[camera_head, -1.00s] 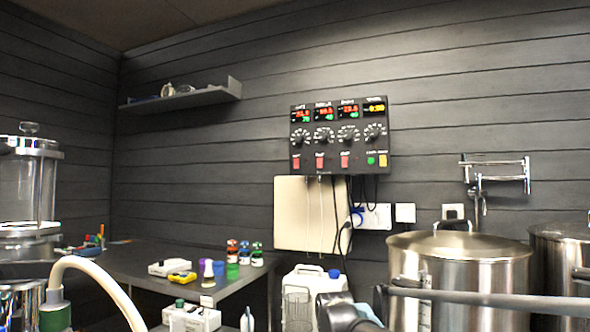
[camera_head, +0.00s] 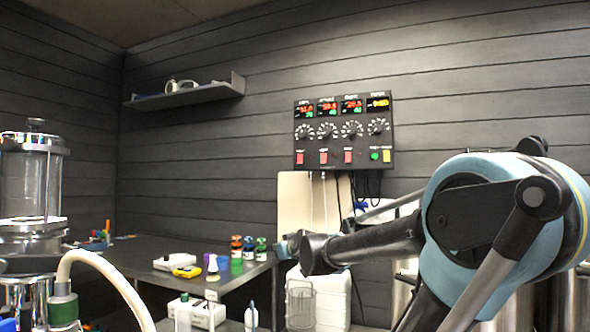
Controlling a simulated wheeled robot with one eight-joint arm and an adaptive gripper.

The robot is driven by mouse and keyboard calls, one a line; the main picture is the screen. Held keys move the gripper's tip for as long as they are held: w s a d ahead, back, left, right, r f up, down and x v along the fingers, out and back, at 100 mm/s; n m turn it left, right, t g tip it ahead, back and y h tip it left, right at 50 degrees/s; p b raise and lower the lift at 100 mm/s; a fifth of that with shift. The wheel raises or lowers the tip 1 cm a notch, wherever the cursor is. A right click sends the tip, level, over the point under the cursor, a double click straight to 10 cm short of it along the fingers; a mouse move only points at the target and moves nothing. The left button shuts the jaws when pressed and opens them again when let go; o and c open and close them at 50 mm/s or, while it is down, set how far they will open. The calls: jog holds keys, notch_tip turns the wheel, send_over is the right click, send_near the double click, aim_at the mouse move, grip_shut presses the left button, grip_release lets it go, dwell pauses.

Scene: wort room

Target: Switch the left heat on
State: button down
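The dark control panel (camera_head: 344,133) hangs on the back wall. It has several number displays along the top, a row of dial knobs below them, and three red switches in the bottom row. The leftmost red switch (camera_head: 300,157) sits below the leftmost knob (camera_head: 304,132). The labels are too small to read, and I cannot tell whether this switch is on or off. My arm reaches in from the right, below and right of the panel, clear of the switches in the picture. I cannot make out my gripper's fingers.
A green round button (camera_head: 374,156) and a yellow switch (camera_head: 387,156) are at the panel's lower right. Cables hang below it. A dark table (camera_head: 135,262) with bottles stands left. A shelf (camera_head: 185,95) is on the wall. My arm hides most of the steel pots.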

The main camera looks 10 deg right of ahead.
jog(key=w+d+r+m+t+h, duration=0.1)
jog(key=w+r+m+t+h, duration=0.3)
jog(key=r+h, duration=0.4)
jog(key=w+d+r+m+t+h, duration=0.1)
jog(key=w+r+m+t+h, duration=0.3)
jog(key=r, duration=1.4)
jog(key=shift+w+d+r+m+h, duration=0.25)
jog(key=shift+w+d+m+h, duration=0.15)
jog(key=shift+w+m+h, duration=1.4)
jog(key=shift+w+n+h, duration=0.25)
jog(key=shift+n+h, duration=0.15)
jog(key=shift+h, duration=0.1)
send_near(300, 157)
notch_tip(300, 157, up, 4)
jog(key=shift+w+d+f, duration=0.2)
jog(key=shift+w+d, duration=0.2)
jog(key=shift+w, duration=0.45)
jog(key=shift+w+d+f, duration=0.2)
jog(key=shift+w+d, duration=0.2)
jog(key=shift+w, duration=0.4)
jog(key=shift+d, duration=0.1)
